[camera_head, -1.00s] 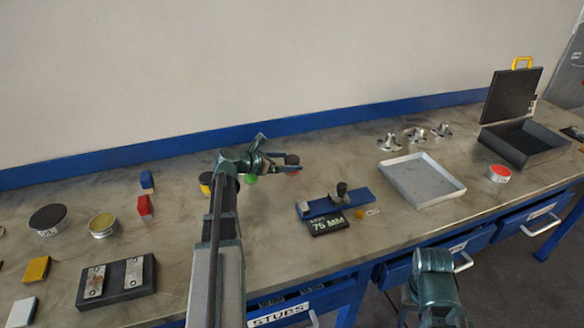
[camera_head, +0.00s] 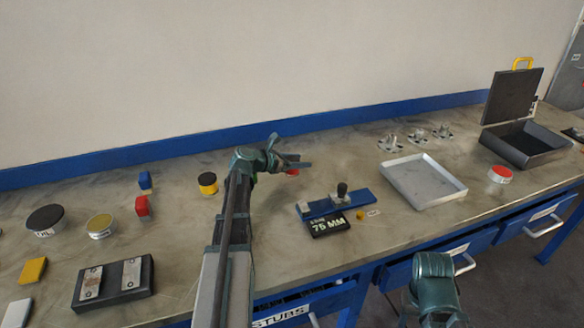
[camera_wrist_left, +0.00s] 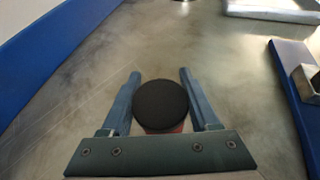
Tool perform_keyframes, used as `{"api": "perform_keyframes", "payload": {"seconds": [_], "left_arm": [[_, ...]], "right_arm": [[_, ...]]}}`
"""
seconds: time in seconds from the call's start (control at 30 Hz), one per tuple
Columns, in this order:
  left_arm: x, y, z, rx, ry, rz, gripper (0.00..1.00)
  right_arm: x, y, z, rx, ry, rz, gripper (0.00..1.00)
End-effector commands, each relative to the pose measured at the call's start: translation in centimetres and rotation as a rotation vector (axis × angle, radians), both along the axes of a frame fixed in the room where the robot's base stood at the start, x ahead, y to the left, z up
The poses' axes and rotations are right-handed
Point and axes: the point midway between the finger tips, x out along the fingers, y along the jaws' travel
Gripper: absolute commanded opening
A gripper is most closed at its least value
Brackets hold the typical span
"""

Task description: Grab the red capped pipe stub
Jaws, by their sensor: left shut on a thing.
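The red capped pipe stub (camera_head: 292,172) is at the middle of the bench, largely covered by my left gripper (camera_head: 294,152). In the left wrist view its round black cap (camera_wrist_left: 161,104) faces the camera, with a strip of red body below it. The two fingers of my left gripper (camera_wrist_left: 160,75) lie on either side of the stub, and they are shut on it. I cannot tell whether its base touches the bench. My right gripper is outside the views.
A yellow stub with a dark cap (camera_head: 208,183) stands to the left. A blue fixture (camera_head: 318,206) with a 75 MM sign lies to the right, then a grey tray (camera_head: 458,190). A sliver of green shows behind my wrist. The bench behind the gripper is clear.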

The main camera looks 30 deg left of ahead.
Motion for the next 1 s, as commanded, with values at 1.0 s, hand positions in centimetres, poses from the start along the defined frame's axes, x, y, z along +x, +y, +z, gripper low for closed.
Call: {"api": "perform_keyframes", "payload": {"seconds": [1.0], "left_arm": [[0.0,0.0,4.5,-0.001,-0.001,0.000,0.00]], "right_arm": [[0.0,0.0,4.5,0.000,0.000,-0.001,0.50]]}}
